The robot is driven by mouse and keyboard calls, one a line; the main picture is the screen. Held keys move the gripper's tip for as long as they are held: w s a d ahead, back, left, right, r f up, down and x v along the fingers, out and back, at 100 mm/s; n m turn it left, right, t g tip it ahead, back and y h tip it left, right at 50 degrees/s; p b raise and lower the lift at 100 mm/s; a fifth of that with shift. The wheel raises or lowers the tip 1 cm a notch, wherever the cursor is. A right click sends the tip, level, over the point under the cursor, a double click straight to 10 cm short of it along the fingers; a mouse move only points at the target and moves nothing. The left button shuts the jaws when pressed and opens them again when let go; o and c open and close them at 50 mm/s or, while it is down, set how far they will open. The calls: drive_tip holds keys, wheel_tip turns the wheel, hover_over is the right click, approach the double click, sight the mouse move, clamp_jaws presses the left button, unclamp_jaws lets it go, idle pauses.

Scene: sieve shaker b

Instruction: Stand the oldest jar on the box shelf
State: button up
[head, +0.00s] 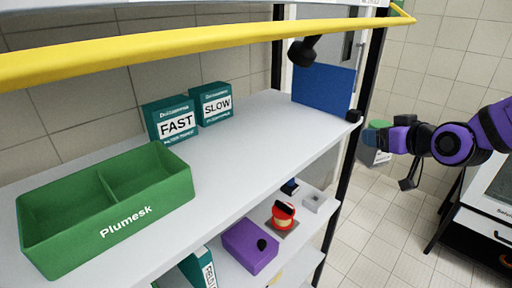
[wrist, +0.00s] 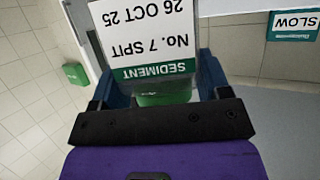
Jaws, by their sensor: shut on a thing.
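My gripper (head: 385,137) is at the right of the head view, beyond the shelf's right end. It is shut on a jar (head: 382,157), whose body is largely hidden by the gripper there. In the wrist view the jar's white label (wrist: 150,35) appears upside down and reads "SEDIMENT No. 7 SPIT 26 OCT 25", with a green band. The blue fingers of my gripper (wrist: 165,90) are on both sides of the jar. The white upper shelf (head: 262,135) carries a green two-compartment "Plumesk" box (head: 60,235), a FAST box (head: 172,122) and a SLOW box (head: 211,104).
A blue panel (head: 323,92) stands at the shelf's right end, near a black post (head: 350,160). A yellow rail (head: 200,39) crosses above. The lower shelf holds a purple box (head: 250,246) and a red item (head: 283,217). The upper shelf's middle is clear.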

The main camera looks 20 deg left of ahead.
drive_tip(key=s+a+r+n+g+y, duration=0.45)
drive_tip(key=s+a+r, duration=0.55)
drive_tip(key=s+a, duration=0.3)
drive_tip(key=shift+n+g+h, duration=0.35)
drive_tip(key=shift+n, duration=0.1)
drive_tip(key=shift+w+d+r+x, duration=0.15)
drive_tip(key=shift+w+x, duration=0.4)
drive_tip(key=shift+x, duration=2.05)
drive_tip(key=shift+w+d+r+x, duration=0.15)
drive_tip(key=shift+w+x, duration=0.35)
drive_tip(key=shift+x, duration=2.1)
drive_tip(key=shift+w+d+r+x, duration=0.15)
drive_tip(key=shift+w+x, duration=0.4)
drive_tip(key=shift+x, duration=2.05)
drive_tip(key=shift+f, duration=0.1)
drive_tip(key=o, duration=1.2)
